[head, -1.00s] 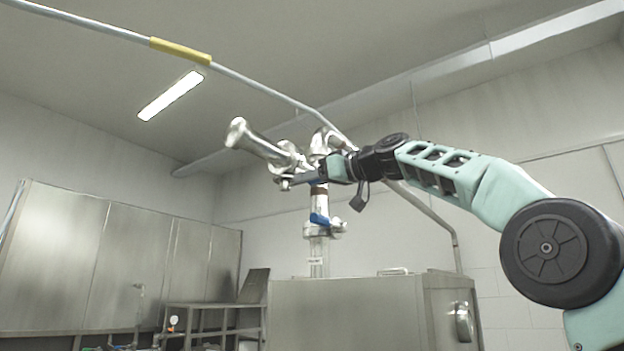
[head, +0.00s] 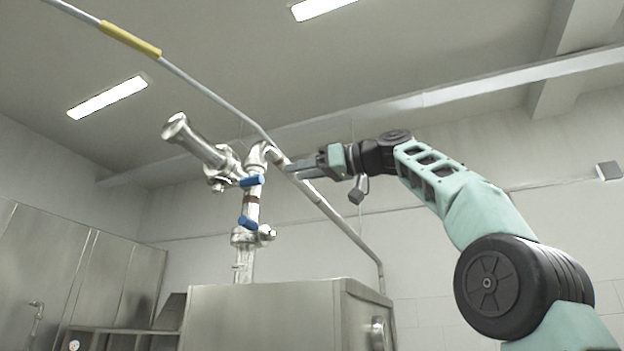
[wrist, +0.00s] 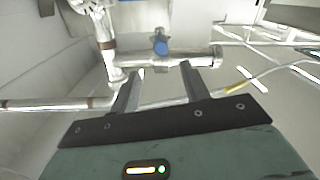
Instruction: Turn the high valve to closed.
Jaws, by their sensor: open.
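The high valve's blue handle (head: 252,181) is the upper of two blue handles on the steel pipework in the head view. It points sideways, to the right, near the pipe's upper bend. My gripper (head: 290,170) is just right of it, fingers pointing left, with a small gap in the picture. In the wrist view my gripper (wrist: 160,78) is open, its two fingers apart and nothing gripped. A blue handle (wrist: 160,45) shows beyond the fingertips on a steel pipe; I cannot tell which valve it is. A small blue patch shows beside the left finger.
A second blue handle (head: 247,222) is lower on the same upright pipe. A steel nozzle-like pipe (head: 195,140) sticks out up and left. A thin pipe with a yellow sleeve (head: 130,38) slants behind my gripper. A steel cabinet (head: 265,320) stands below.

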